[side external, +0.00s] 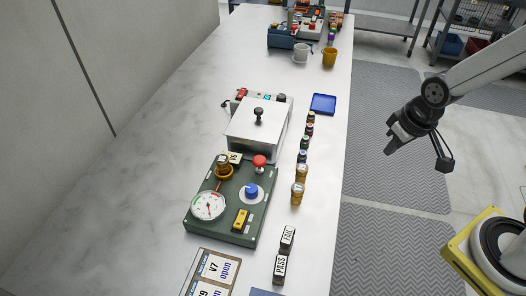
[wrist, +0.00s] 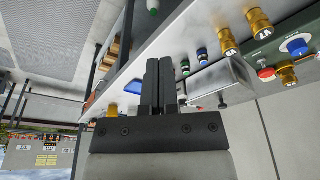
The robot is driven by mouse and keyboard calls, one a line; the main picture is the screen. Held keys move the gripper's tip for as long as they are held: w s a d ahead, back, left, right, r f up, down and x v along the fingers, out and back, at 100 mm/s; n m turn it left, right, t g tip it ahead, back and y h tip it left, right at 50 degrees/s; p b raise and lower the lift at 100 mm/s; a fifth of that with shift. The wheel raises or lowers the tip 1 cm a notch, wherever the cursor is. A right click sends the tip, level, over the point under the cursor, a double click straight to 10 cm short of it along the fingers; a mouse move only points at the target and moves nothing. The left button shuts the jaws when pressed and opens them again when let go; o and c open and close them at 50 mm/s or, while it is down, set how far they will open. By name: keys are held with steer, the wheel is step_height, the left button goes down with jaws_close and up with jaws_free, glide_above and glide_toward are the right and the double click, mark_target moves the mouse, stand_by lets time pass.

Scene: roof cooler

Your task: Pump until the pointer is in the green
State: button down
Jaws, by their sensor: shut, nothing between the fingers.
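A green panel box (side external: 222,233) sits on the white bench. It carries a round white gauge (side external: 209,206) with coloured marks on its rim; the pointer's exact reading is too small to tell. A red mushroom-shaped knob (side external: 259,162), a blue knob (side external: 252,190), a yellow block (side external: 241,219) and a brass fitting (side external: 223,166) are also on the panel. The red knob (wrist: 266,74) and blue knob (wrist: 297,47) show at the right of the wrist view. My gripper (side external: 393,140) is shut and empty, beyond the bench's right edge, well apart from the panel. In the wrist view its fingers (wrist: 159,80) are together.
A white lidded box (side external: 255,140) stands behind the panel. Several small bottles and brass pieces (side external: 298,193) line its right side. PASS (side external: 280,268) and FAIL (side external: 287,238) blocks stand in front. A blue tray (side external: 323,104) lies farther back. The bench's left side is clear.

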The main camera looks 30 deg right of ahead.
steer(key=shift+w+a, duration=0.1)
step_height(320, 180, up, 4)
steer(key=m+t+y, duration=0.3)
steer(key=m+t, duration=0.2)
steer(key=t, duration=0.1)
glide_above(262, 161)
steer(key=shift+a, duration=0.1)
steer(key=shift+f, duration=0.15)
steer(key=shift+f, duration=4.25)
